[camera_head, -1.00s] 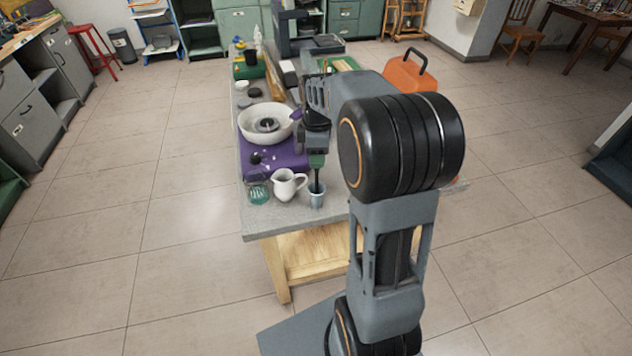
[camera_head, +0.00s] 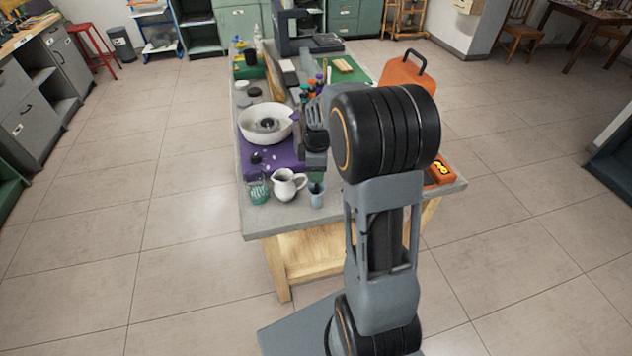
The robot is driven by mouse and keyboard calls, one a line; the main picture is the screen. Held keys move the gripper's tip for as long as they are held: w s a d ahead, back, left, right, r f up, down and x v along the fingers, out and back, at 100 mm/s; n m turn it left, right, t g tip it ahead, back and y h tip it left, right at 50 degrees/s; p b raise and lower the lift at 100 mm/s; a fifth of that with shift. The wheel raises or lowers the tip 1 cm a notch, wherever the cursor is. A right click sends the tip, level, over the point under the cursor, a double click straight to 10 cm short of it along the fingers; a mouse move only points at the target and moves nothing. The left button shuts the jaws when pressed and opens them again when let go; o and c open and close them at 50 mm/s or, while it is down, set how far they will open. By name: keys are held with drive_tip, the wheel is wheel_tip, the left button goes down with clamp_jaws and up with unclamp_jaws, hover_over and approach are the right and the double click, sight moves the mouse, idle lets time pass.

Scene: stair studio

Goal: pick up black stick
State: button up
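A small blue-grey cup (camera_head: 317,199) stands near the front edge of the grey-topped workbench (camera_head: 345,205). A dark, thin piece (camera_head: 316,187), possibly the black stick, shows at the cup's mouth; it is too small to make out clearly. My gripper (camera_head: 316,174) points down directly above the cup, close to its rim. Its fingers are tiny and dark here, so I cannot tell whether they are open or shut on the stick. My own arm stands to the right of it and hides part of the bench.
A white pitcher (camera_head: 287,184) stands just left of the cup, with a green glass jar (camera_head: 258,190) beyond it. A white bowl (camera_head: 267,122) sits behind, by a purple cloth (camera_head: 285,158). An orange-red box (camera_head: 440,170) lies near the right edge.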

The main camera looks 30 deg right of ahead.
clamp_jaws()
drive_tip(key=shift+r, duration=0.1)
